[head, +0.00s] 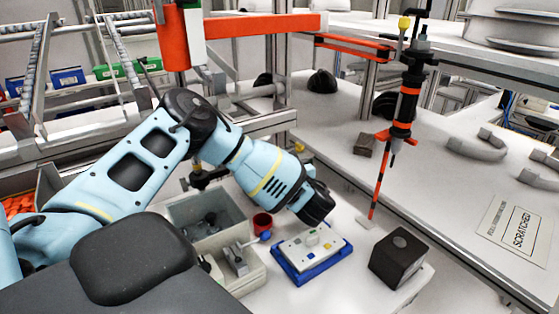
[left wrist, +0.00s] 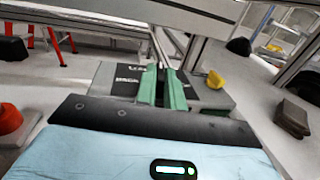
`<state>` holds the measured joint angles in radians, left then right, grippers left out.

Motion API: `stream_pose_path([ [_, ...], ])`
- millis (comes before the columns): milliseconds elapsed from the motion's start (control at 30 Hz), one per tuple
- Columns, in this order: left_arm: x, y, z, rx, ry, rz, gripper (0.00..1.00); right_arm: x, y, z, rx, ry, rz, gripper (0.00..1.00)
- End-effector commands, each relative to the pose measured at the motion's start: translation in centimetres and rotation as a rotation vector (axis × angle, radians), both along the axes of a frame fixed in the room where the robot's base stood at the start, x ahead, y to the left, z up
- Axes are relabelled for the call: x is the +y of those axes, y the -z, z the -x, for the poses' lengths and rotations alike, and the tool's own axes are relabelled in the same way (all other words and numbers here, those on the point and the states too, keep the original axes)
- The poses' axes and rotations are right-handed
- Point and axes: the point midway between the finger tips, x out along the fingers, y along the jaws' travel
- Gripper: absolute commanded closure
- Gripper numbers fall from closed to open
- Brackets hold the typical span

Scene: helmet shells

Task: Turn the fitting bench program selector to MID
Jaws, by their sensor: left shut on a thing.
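My left arm reaches across the head view from the left, and its dark wrist end (head: 318,206) is over the bench. The fingers are hidden in that view. In the left wrist view the two green fingers of my left gripper (left wrist: 162,88) are close together on something small. That thing is mostly hidden between them and seems to be the selector knob. Beyond the fingers is a dark grey box (left wrist: 118,84) with white lettering, too small to read surely. A yellow knob (left wrist: 215,80) stands on its right. The pointer's position does not show. My right gripper is not in view.
A white panel on a blue base (head: 310,255) and a black block (head: 400,257) lie in front of the arm. A grey bin (head: 205,208) and a red cup (head: 262,222) stand left of them. A black and orange tool (head: 405,100) hangs at right.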

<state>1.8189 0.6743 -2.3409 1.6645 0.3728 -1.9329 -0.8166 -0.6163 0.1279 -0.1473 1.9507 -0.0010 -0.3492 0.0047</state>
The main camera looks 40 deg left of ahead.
Motion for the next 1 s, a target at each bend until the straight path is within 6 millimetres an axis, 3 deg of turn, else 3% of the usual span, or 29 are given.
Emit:
stream_pose_path([
  [367,0.30,0.11,0.39,0.002,0.155,0.000,1.00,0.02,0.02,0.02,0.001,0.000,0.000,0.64],
  [867,0.35,0.09,0.40,0.002,0.176,-0.002,1.00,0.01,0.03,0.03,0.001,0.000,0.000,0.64],
  [900,0.35,0.10,0.40,0.002,0.176,-0.002,0.89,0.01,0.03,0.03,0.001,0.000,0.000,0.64],
  [1000,0.34,0.09,0.39,0.002,0.176,-0.002,0.76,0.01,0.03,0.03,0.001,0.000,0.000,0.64],
])
